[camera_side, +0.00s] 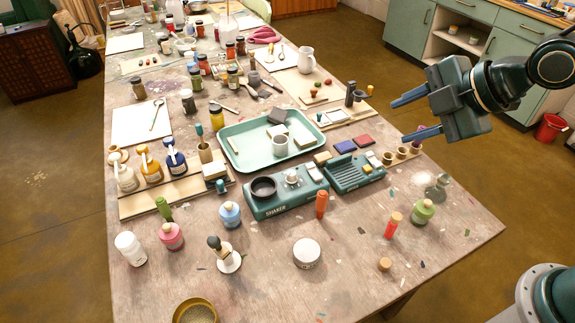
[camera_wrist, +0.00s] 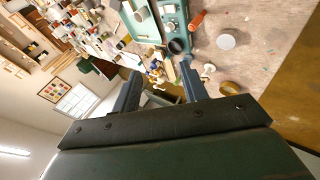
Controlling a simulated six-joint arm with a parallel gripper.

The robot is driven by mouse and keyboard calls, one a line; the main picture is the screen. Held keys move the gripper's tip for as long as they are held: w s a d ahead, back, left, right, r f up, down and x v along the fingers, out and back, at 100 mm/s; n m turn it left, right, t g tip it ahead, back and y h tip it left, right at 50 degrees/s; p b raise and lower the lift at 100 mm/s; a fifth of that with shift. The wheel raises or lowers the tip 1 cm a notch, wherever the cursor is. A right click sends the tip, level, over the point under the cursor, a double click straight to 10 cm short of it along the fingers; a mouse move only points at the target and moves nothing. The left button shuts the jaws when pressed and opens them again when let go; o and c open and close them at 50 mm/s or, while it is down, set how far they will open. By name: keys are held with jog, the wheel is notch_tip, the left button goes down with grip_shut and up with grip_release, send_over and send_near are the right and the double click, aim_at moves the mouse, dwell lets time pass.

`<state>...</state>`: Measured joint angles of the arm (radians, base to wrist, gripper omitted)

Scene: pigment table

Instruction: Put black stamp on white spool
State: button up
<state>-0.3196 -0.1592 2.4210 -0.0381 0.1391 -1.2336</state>
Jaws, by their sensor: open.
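A small dark-topped piece, which looks like the black stamp (camera_side: 214,242), is at the front left of the table in the side view. It is slightly tilted and meets a white round-based piece, which looks like the white spool (camera_side: 230,263). I cannot tell whether it rests on the spool or stands against it. The white piece shows small in the wrist view (camera_wrist: 209,68). My gripper (camera_side: 400,120) is open and empty, high above the table's right edge and far from both. Its two fingers also show in the wrist view (camera_wrist: 160,72).
A white round jar (camera_side: 306,253), an orange cylinder (camera_side: 321,204) and a brass bowl (camera_side: 195,311) stand nearby. A pink bottle (camera_side: 171,236) and a blue bottle (camera_side: 230,214) are behind the dark piece. A teal shaker unit (camera_side: 285,204) and green tray (camera_side: 240,158) fill the middle.

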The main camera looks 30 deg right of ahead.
jog(key=s+d+r+m+g+h, duration=0.1)
jog(key=s+d+r+m, duration=0.1)
jog(key=s+d+m, duration=0.4)
jog(key=s+d+r+m+g+h, duration=0.1)
jog(key=s+d+r+m+h, duration=0.1)
jog(key=s+d+m, duration=0.4)
jog(key=s+m, duration=0.4)
jog(key=m, duration=0.2)
jog(key=shift+s+d, duration=0.2)
jog(key=shift+s, duration=0.1)
